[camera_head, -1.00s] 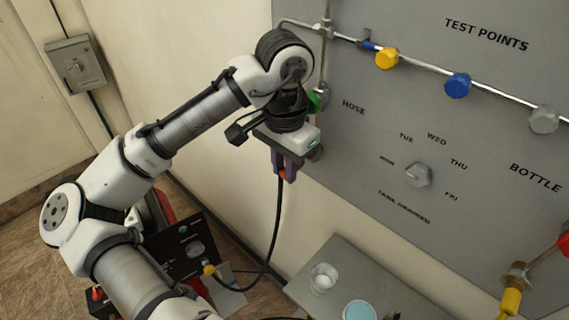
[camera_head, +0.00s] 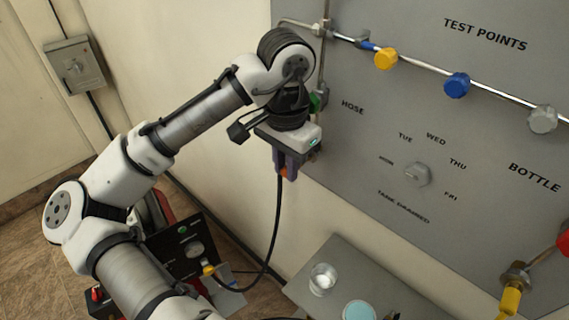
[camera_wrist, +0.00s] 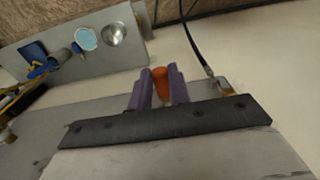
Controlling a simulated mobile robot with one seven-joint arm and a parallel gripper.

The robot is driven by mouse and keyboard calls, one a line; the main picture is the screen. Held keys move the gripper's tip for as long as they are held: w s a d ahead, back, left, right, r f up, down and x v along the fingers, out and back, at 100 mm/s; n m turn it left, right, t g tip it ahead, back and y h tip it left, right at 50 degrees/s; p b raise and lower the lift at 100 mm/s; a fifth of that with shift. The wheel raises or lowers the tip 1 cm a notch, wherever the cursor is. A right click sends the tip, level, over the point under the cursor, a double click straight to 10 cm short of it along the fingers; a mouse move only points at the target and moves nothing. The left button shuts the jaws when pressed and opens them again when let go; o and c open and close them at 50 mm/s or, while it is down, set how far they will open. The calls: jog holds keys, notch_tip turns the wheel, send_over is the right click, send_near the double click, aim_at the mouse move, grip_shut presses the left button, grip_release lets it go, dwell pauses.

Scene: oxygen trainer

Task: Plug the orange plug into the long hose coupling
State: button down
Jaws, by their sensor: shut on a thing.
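My gripper (camera_head: 285,166) has purple fingers and is shut on the orange plug (camera_wrist: 160,84), beside the lower left of the grey panel. Only a bit of the plug (camera_head: 284,172) shows below the fingers in the head view. A long black hose (camera_head: 277,220) rises to just below my gripper, where its upper end is hidden. In the wrist view the hose (camera_wrist: 192,38) ends in a small metal coupling (camera_wrist: 210,73), right of the plug and apart from it. A brass fitting (camera_wrist: 225,88) sits beside that coupling; I cannot tell whether they are joined.
The grey panel (camera_head: 390,130) has a yellow knob (camera_head: 386,58), a blue knob (camera_head: 457,85) and a central dial (camera_head: 417,174). Below is a grey shelf (camera_head: 335,258) with a glass (camera_head: 323,279) and a blue-topped cup (camera_head: 358,311). A black box (camera_head: 165,250) stands lower left.

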jog(key=shift+w+d, duration=0.2)
jog(key=shift+s+a, duration=0.1)
jog(key=shift+a, duration=0.05)
jog(key=shift+s+a, duration=0.25)
jog(key=shift+s, duration=0.05)
dwell(0.5)
